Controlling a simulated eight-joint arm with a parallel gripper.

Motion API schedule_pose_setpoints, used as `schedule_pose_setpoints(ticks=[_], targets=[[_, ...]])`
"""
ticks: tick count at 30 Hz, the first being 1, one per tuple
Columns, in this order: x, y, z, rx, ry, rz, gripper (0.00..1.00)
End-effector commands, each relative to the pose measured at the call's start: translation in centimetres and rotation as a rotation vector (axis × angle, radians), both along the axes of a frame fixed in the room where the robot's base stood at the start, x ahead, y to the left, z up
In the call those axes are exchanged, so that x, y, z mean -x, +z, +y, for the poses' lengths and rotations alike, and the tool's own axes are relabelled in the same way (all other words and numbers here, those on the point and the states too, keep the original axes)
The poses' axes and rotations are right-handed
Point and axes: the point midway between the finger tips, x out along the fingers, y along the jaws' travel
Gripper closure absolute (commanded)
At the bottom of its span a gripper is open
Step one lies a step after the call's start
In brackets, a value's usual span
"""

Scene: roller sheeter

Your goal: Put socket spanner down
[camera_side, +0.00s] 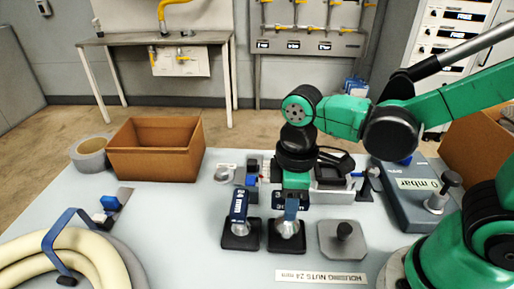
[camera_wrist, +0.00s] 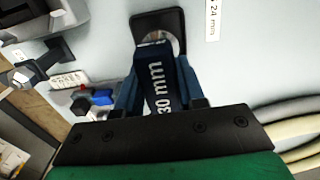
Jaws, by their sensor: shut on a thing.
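The socket spanner in my gripper (camera_side: 291,196) has a dark blue body marked 30 mm (camera_wrist: 162,88) and a metal socket end. In the wrist view, the blue fingers of my gripper (camera_wrist: 157,84) are shut on either side of it. In the side view, the spanner (camera_side: 288,225) stands about upright over a black square base (camera_side: 287,243); its lower end is at the base, but I cannot tell if it is fully seated. A second, similar spanner (camera_side: 239,208) stands on its own black base (camera_side: 240,241) just to the left.
A grey plate with a black knob (camera_side: 344,231) lies close on the right. The label HOUSING NUTS 24 mm (camera_side: 321,277) is in front. Coiled cream hose (camera_side: 80,247), a cardboard box (camera_side: 155,149) and a tape roll (camera_side: 91,152) are on the left. A dark grey device (camera_side: 408,209) stands further right.

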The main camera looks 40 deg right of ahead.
Motion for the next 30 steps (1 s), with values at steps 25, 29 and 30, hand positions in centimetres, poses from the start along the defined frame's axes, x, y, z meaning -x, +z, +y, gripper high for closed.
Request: schedule_pose_setpoints(ticks=[25, 29, 30], targets=[[0.0, -1.9, 0.0, 0.000, 0.000, 0.000, 0.35], [0.0, -1.9, 0.0, 0.000, 0.000, 0.000, 0.35], [0.0, -1.9, 0.0, 0.000, 0.000, 0.000, 0.35]])
